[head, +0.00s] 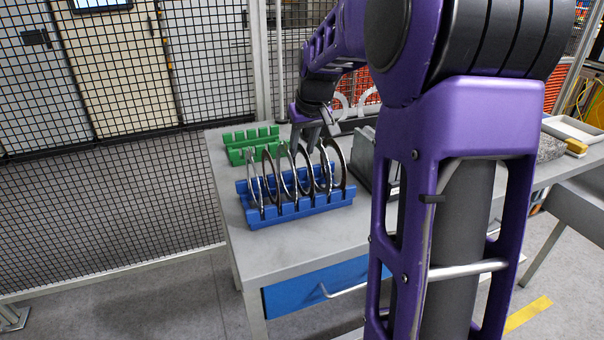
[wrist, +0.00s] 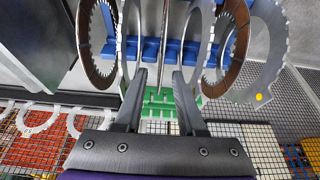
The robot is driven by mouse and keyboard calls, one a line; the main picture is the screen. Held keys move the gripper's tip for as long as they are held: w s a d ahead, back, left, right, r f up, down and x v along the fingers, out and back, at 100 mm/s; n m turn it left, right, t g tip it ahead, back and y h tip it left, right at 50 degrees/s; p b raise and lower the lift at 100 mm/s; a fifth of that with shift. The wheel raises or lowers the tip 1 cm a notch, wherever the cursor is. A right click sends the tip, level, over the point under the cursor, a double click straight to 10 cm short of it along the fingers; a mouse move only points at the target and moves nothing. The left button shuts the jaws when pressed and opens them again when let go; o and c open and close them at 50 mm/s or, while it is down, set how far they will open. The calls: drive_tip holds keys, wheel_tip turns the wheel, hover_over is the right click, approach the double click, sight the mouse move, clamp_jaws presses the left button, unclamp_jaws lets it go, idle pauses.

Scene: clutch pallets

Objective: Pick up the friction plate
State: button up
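Several ring-shaped plates stand upright in the slots of a blue rack (head: 310,209) on the table, some grey and some brown-faced. My gripper (head: 308,143) points down over them. In the wrist view my gripper (wrist: 158,76) is open, with one finger on each side of a thin plate seen edge-on (wrist: 164,40); its face is hidden, and the fingers look apart from it. A brown toothed friction plate (wrist: 88,50) stands left of the fingers and another brown friction plate (wrist: 241,38) stands to the right. Grey plates (wrist: 268,70) stand among them.
An empty-looking green rack (head: 250,137) stands behind the blue one. A dark grey upright fixture (head: 362,155) is close to the right of the rack. Pale rings (head: 340,106) show behind my gripper. The table front left (head: 240,240) is clear; wire mesh fencing stands behind.

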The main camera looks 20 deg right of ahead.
drive_tip(key=x, duration=0.3)
drive_tip(key=shift+w+f, duration=0.1)
drive_tip(key=shift+f, duration=0.05)
clamp_jaws()
idle(1.2)
